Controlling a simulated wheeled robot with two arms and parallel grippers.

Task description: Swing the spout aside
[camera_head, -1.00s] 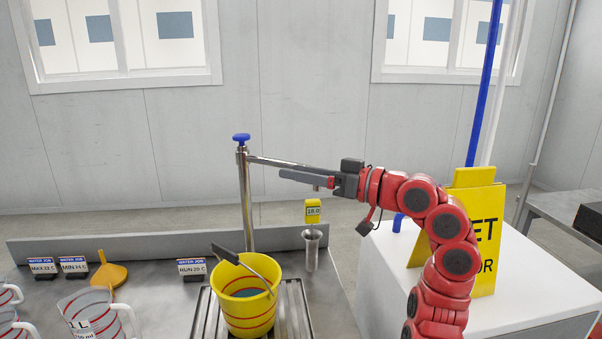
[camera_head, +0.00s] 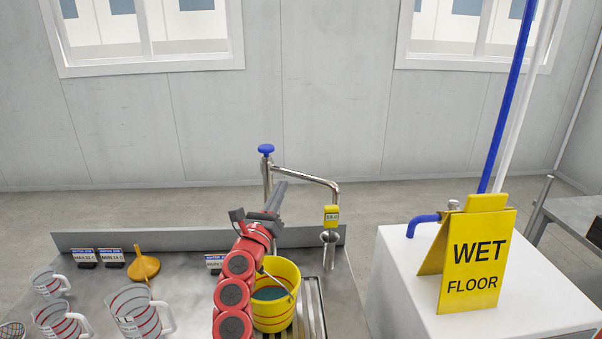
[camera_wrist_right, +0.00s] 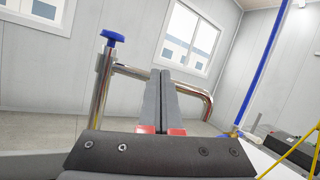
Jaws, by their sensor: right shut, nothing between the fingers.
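The steel spout (camera_head: 315,179) runs from an upright post with a blue knob (camera_head: 266,149) to the right, then bends down. Its end is above a steel cup (camera_head: 329,245), right of the yellow bucket (camera_head: 260,318). My right gripper (camera_head: 279,188) is shut and empty, pointing away from me close to the spout near the post. In the right wrist view the shut fingers (camera_wrist_right: 160,95) overlap the spout (camera_wrist_right: 190,91); I cannot tell whether they touch it. My right arm hides part of the bucket. My left gripper is not in view.
A yellow gauge (camera_head: 331,216) hangs by the spout's end. Measuring jugs (camera_head: 134,312) and an orange funnel (camera_head: 143,266) stand at the left of the metal bench (camera_head: 190,240). A wet floor sign (camera_head: 478,262) stands on the white block (camera_head: 400,290) at right.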

